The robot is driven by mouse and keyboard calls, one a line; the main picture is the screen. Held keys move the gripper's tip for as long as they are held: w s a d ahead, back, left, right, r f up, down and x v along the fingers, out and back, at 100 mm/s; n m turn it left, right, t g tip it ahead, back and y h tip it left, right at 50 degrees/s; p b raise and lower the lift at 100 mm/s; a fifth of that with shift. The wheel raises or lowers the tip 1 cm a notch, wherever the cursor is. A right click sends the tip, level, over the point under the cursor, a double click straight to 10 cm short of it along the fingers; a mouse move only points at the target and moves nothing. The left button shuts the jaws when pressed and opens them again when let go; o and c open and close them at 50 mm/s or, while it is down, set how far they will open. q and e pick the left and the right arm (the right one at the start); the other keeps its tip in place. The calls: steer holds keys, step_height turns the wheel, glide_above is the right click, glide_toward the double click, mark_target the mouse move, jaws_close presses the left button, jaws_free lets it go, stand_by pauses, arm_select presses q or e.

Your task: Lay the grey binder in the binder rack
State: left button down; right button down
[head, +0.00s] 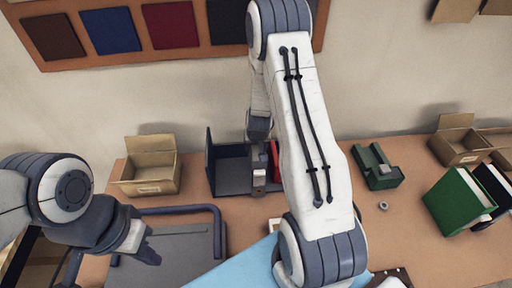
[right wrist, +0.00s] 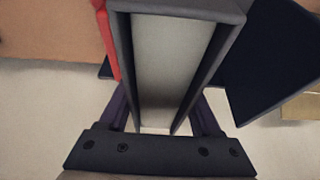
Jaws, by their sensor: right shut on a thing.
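The grey binder (right wrist: 225,35) fills the middle of the right wrist view, dark covers around pale pages. My right gripper (right wrist: 165,115) is shut on it, a finger on each side. In the head view my right gripper (head: 260,185) is at the right part of the dark binder rack (head: 228,180); I cannot tell whether the binder touches the rack floor. A red binder (head: 274,158) stands close beside it, partly hidden by my arm; it also shows in the wrist view (right wrist: 105,40). My left gripper (head: 148,252) is low at the left, away from the rack; its opening is unclear.
An open cardboard box (head: 150,178) stands left of the rack. A grey case with a handle (head: 180,250) and a light blue sheet (head: 235,268) lie in front.

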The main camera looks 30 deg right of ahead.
jaws_free()
steer(key=p+v, duration=0.3)
steer(key=v, duration=0.7)
steer(key=shift+r, duration=0.25)
